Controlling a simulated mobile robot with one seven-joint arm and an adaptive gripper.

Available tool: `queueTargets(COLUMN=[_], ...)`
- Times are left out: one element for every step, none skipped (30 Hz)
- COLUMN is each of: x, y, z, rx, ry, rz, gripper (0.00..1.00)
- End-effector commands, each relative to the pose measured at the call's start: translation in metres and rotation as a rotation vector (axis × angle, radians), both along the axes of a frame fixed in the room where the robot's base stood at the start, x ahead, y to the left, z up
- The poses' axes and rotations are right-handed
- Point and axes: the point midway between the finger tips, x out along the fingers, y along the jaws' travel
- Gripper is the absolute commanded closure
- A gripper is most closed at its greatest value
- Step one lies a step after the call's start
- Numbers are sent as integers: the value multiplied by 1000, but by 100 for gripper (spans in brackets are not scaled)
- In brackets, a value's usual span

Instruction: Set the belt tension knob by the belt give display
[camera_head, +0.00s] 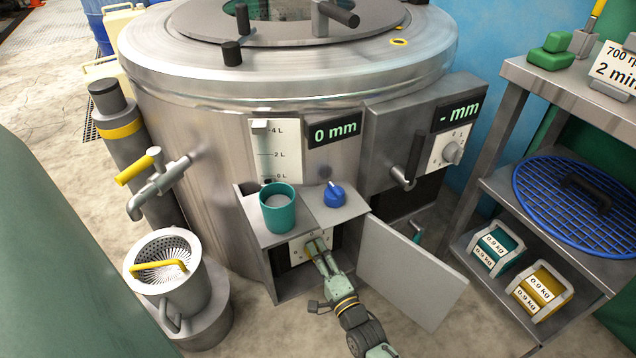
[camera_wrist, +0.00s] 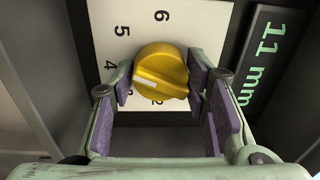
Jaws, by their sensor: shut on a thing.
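The yellow knob (camera_wrist: 165,65) sits on a white dial plate (camera_wrist: 205,18) with numbers around it. My gripper (camera_wrist: 160,80) is shut on the knob, with a purple-padded finger on each side. A dark display (camera_wrist: 262,60) beside the plate reads 11 mm in green. In the head view, my gripper (camera_head: 318,246) reaches into the open cabinet (camera_head: 256,236) low on the steel drum; my fingers cover much of the knob there.
The cabinet door (camera_head: 412,272) stands open to the right of my arm. A teal cup (camera_head: 278,210) and a blue knob (camera_head: 334,194) are on the cabinet top. Other displays read 0 mm (camera_head: 335,129) and - mm (camera_head: 459,113). A shelf rack (camera_head: 520,80) stands at right.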

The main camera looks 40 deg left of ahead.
Motion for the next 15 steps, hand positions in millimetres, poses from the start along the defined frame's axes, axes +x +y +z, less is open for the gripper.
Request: queueTargets(x=[2,1,1,1,1,1,1,1,1,1,1,1,1,1,1], y=[-1,-1,-1,-1,-1,-1,-1,-1,-1,-1,-1,-1,-1,-1,-1], z=[-3,-3,-3,-3,-3,-3,-3,-3,-2,-2,-2,-3,-2,-2,-2], rx=[15,25,37,46,54,65,72,80,90,96,102,109,112,117,123], ry=[36,60,89,111,132,159,176,195,216,232,247,264,276,287,301], rz=[-3,-3,-3,-3,-3,-3,-3,-3,-4,-4,-4,-3,-3,-3,-3], gripper=[86,86,86,86,86,86,86,86,86,86,86,86,86,86,86])
